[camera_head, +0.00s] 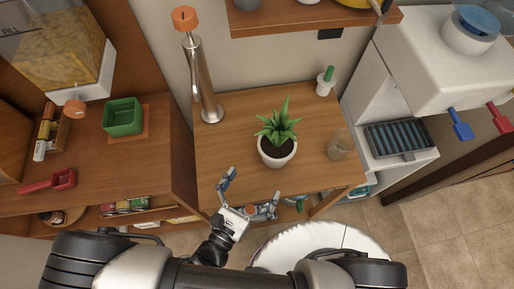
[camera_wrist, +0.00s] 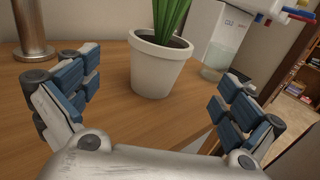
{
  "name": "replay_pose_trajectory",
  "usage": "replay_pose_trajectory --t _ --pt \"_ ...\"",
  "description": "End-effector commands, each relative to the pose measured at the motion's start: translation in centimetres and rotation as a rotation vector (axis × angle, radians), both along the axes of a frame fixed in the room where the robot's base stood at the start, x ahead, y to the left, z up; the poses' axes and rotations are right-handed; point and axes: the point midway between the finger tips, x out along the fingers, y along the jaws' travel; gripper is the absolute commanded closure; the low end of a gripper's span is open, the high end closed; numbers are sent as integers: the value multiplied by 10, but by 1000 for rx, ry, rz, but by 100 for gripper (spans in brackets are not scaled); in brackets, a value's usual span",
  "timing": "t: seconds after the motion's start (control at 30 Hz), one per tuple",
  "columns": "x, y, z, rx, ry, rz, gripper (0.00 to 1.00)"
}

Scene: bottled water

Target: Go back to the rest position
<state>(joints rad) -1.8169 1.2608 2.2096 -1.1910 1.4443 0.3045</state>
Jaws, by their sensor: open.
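My gripper (camera_head: 250,195) is open and empty, at the front edge of the wooden table (camera_head: 225,160). In the wrist view my gripper (camera_wrist: 155,100) shows its two blue-padded fingers spread wide apart. A white pot with a green plant (camera_head: 278,148) stands upright on the table beyond the gripper. The potted plant (camera_wrist: 158,62) also shows in the wrist view, between and beyond the fingers, not touched by them. A clear glass (camera_head: 339,145) stands on the table to the right of the plant.
A metal cylinder with an orange top (camera_head: 200,80) stands at the table's back left. A small white pot (camera_head: 325,82) stands at the back right. A white water dispenser (camera_head: 440,60) is at the right. A counter with a green container (camera_head: 123,117) is at the left.

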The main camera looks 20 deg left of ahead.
Motion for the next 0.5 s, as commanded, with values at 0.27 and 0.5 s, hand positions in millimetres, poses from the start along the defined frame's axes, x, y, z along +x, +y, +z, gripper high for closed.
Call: replay_pose_trajectory --t 0.27,0.5 --pt "1 0 1 3 1 -5 0" --pt "25 -26 36 153 49 -287 0"
